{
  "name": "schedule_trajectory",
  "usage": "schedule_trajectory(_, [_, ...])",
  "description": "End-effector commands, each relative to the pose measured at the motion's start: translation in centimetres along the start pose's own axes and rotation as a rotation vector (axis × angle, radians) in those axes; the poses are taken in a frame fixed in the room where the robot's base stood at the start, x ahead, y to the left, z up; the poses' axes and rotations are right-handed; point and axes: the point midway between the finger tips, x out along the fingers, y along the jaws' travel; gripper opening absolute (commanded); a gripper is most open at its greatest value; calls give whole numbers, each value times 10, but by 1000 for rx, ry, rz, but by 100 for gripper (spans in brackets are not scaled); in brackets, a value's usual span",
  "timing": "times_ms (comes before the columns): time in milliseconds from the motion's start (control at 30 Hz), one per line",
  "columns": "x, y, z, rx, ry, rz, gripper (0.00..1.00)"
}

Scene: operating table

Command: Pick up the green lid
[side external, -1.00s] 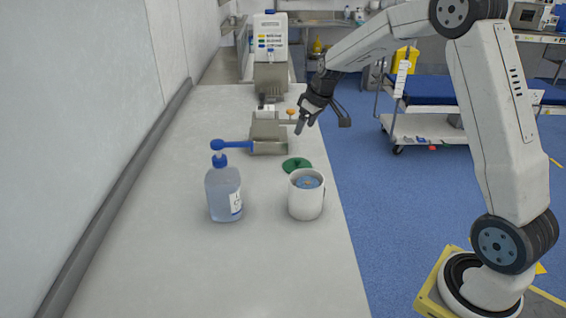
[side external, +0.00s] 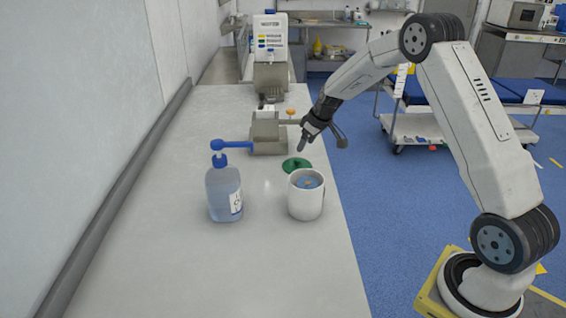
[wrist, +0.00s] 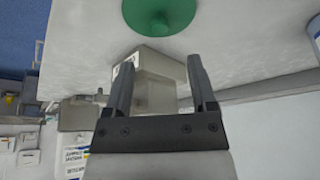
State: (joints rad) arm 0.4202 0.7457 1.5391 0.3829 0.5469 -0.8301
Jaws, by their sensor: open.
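The green lid (side external: 296,165) lies flat on the pale counter (side external: 281,271), just behind the white cup (side external: 306,200). In the wrist view the green lid (wrist: 159,14) with its round knob shows at the top edge, partly cut off, beyond my fingertips. My gripper (side external: 302,144) is above the counter, a little behind and above the lid, tilted downward. In the wrist view my gripper (wrist: 198,58) has its two fingers spread apart with nothing held between them. The lid is apart from the fingers.
A clear pump bottle (side external: 224,192) stands left of the cup. A labelled white container (side external: 270,38) is at the back. The front counter is clear.

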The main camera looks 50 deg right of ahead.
Motion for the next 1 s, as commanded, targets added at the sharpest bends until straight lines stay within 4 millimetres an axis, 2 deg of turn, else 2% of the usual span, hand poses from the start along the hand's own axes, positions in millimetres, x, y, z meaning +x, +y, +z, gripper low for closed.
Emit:
schedule_trajectory(167, [5,0,0,0,-1,-1,73])
schedule_trajectory(433, [23,0,0,1,0,0,73])
schedule_trajectory(767, [29,0,0,1,-1,0,73])
schedule_trajectory(1000, [48,-1,1,0,-1,0,73])
